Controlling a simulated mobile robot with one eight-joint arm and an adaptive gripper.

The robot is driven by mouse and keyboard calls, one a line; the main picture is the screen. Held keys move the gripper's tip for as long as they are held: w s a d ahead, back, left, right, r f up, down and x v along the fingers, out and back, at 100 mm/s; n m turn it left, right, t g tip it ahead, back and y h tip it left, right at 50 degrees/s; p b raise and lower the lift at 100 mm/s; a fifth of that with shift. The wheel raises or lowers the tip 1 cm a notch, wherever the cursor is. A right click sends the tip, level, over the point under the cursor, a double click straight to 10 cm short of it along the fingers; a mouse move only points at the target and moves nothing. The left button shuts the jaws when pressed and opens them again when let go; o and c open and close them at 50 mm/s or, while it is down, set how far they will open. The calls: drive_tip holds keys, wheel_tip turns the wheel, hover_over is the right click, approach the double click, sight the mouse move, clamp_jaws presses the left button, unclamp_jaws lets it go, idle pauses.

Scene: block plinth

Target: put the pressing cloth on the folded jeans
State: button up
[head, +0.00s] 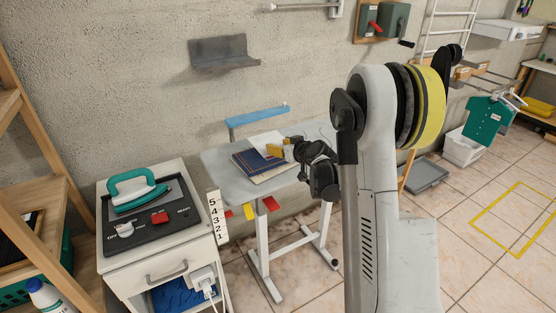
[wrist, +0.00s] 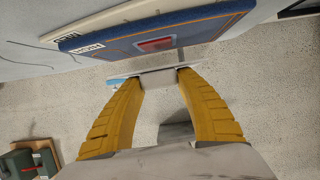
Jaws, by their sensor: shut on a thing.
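The folded jeans (head: 255,160) lie dark blue with orange stitching on the grey ironing board (head: 222,172). They show at the top of the wrist view (wrist: 205,28), with a white label and a red patch. My gripper (head: 276,150) is just beside the jeans' far right side in the head view. In the wrist view my gripper's yellow fingers (wrist: 152,76) are apart, with a thin white piece, apparently the pressing cloth (wrist: 158,73), between their tips. The white cloth also shows behind the jeans in the head view (head: 263,140). Whether it touches the jeans is unclear.
A cream layer (head: 277,178) lies under the jeans. A narrow blue board (head: 257,115) stands behind the ironing board. A white cabinet with a teal iron (head: 138,192) stands at left. A grey wall shelf (head: 222,54) is above.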

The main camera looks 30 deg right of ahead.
sight(279, 162)
drive_tip(key=shift+f+b, duration=1)
drive_tip(key=shift+f, duration=0.95)
drive_tip(key=shift+f, duration=0.2)
drive_tip(key=o, duration=1.1)
drive_tip(key=shift+r, duration=0.1)
